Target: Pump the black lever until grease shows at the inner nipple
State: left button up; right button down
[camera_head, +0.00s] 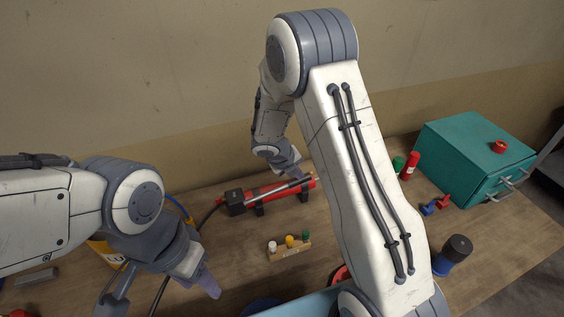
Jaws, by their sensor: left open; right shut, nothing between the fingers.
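A red grease pump (263,192) lies on the wooden bench near the middle, with a black block at its left end. A dark lever (283,187) appears to run along its top. My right gripper (293,168) is shut and empty, right by the lever at the pump's right end. I cannot tell whether it touches the lever. My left gripper (203,282) is open and empty over the bench, in front and left of the pump. I cannot make out the inner nipple or any grease.
A small wooden holder (290,252) with white, yellow and green caps stands in front of the pump. A teal drawer box (470,160), a red can (410,166) and a black-topped blue item (454,254) are at right. My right arm covers much of the middle.

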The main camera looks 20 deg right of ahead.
jog(key=shift+s+d+f, duration=0.25)
jog(key=shift+s+f, duration=0.05)
jog(key=shift+f, duration=0.05)
jog(key=s+a+r+p, duration=0.2)
jog(key=a+r+p, duration=0.1)
jog(key=r, duration=1.1)
jog(key=shift+s+p, duration=0.15)
jog(key=shift+p, duration=0.35)
jog(key=shift+r, duration=0.1)
dwell(0.6)
